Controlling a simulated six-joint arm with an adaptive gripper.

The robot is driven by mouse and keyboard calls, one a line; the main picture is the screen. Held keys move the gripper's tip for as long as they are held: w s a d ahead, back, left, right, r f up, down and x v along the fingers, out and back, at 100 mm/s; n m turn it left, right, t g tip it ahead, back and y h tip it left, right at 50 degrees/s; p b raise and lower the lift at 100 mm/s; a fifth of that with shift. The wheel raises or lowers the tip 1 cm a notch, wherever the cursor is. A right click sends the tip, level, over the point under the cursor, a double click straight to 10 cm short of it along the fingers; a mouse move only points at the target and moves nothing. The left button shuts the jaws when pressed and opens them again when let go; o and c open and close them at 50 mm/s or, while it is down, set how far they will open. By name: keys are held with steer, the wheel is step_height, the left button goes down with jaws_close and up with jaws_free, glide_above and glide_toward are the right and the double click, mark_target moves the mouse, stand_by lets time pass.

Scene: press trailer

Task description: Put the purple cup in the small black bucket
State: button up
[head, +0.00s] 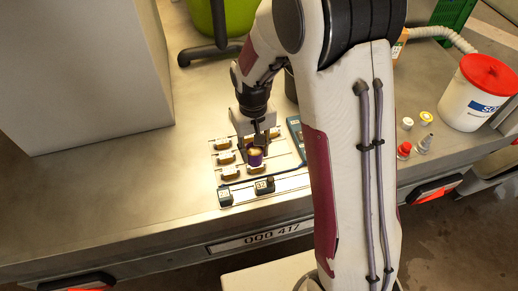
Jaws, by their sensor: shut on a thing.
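The small purple cup (255,161) has a tan or gold top and sits at my gripper's fingertips, over the rack of small brown pieces. My gripper (257,148) points down and is shut on the purple cup. I cannot tell whether the cup still touches the rack below. A dark, bucket-like shape (290,84) shows just behind my wrist, mostly hidden by my arm; it may be the small black bucket.
A rack (232,187) with several brown pieces lies under my gripper. A large grey box (75,80) stands at left, a green container (230,18) behind. At right are a white tub with red lid (480,95) and small bottles (404,150). The left front counter is clear.

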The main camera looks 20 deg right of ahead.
steer(key=w+a+f+n, duration=0.1)
steer(key=w+a+n, duration=0.1)
steer(key=a+n, duration=0.4)
steer(key=w+a+f+n, duration=0.1)
steer(key=w+a+n, duration=0.1)
steer(key=a+n, duration=0.4)
steer(key=a, duration=0.4)
steer(key=shift+w+a, duration=0.3)
glide_above(203, 181)
steer(key=shift+a+f, duration=0.1)
steer(key=shift+f, duration=3)
steer(key=shift+f, duration=1.85)
steer(key=shift+f, duration=0.15)
